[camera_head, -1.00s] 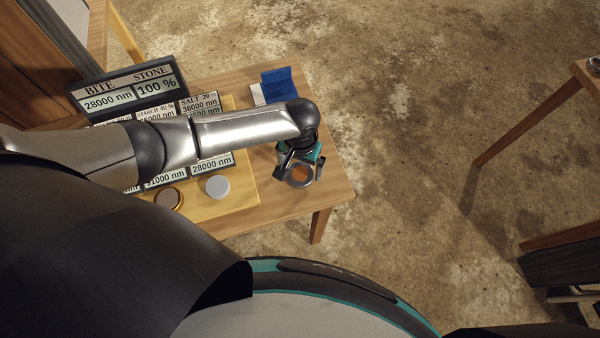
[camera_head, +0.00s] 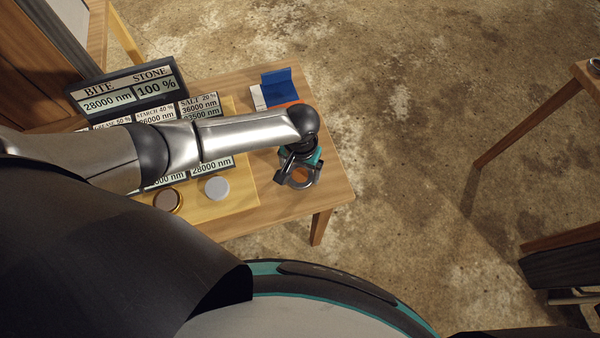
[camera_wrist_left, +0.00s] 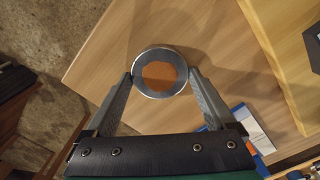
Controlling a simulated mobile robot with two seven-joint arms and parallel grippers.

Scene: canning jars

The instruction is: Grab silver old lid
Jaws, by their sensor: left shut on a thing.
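The silver old lid is round, with a silver rim and a rusty orange middle. It shows in the left wrist view (camera_wrist_left: 160,73) between my two fingertips, and partly under the gripper in the head view (camera_head: 299,176). My left gripper (camera_head: 297,182) is shut on the lid's rim from both sides, near the right end of the wooden table (camera_head: 285,205). In the left wrist view the gripper (camera_wrist_left: 161,80) shows both fingertips touching the rim. The lid appears at or just above the tabletop; I cannot tell which. My right gripper is not in view.
A yellow board (camera_head: 238,203) carries a brown lid (camera_head: 167,200), a pale grey lid (camera_head: 216,188) and several label signs. A bigger sign (camera_head: 130,90) stands behind. A blue object (camera_head: 280,84) lies at the back right. Another table (camera_head: 530,115) is at far right.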

